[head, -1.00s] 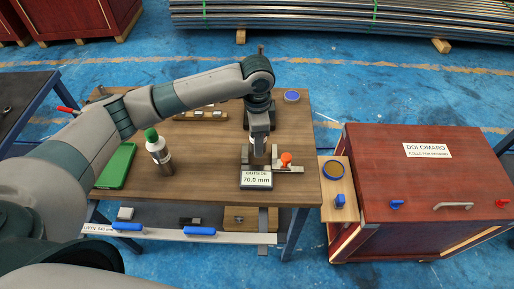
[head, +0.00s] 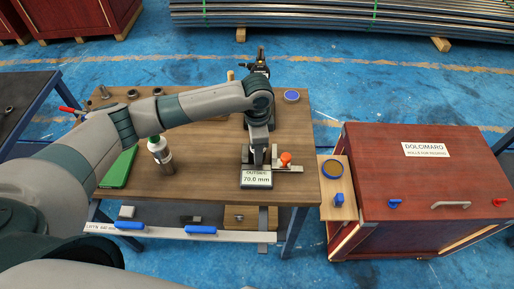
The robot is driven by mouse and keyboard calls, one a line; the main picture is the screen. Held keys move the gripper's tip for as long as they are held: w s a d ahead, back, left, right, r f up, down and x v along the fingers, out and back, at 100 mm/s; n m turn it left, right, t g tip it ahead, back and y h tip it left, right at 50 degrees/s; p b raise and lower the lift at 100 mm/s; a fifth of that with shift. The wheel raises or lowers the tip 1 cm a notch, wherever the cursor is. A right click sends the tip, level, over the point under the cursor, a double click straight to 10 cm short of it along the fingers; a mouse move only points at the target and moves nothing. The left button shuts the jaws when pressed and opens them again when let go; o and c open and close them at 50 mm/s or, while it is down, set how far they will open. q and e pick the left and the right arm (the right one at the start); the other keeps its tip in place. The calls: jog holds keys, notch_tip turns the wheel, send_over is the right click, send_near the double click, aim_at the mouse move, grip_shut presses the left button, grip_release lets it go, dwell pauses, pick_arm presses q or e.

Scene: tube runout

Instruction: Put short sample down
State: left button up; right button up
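My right gripper is not in view.
A bottle with a green cap (head: 160,152) and a green tray (head: 119,167) are on the left, partly behind my arm. An orange knob (head: 285,158) is beside the fixture. A blue round item (head: 292,96) lies at the back. A red crate (head: 430,180) stands right.

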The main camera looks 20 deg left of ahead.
pick_arm(q)
jog(key=shift+s+f, duration=0.15)
jog(key=shift+f, duration=0.1)
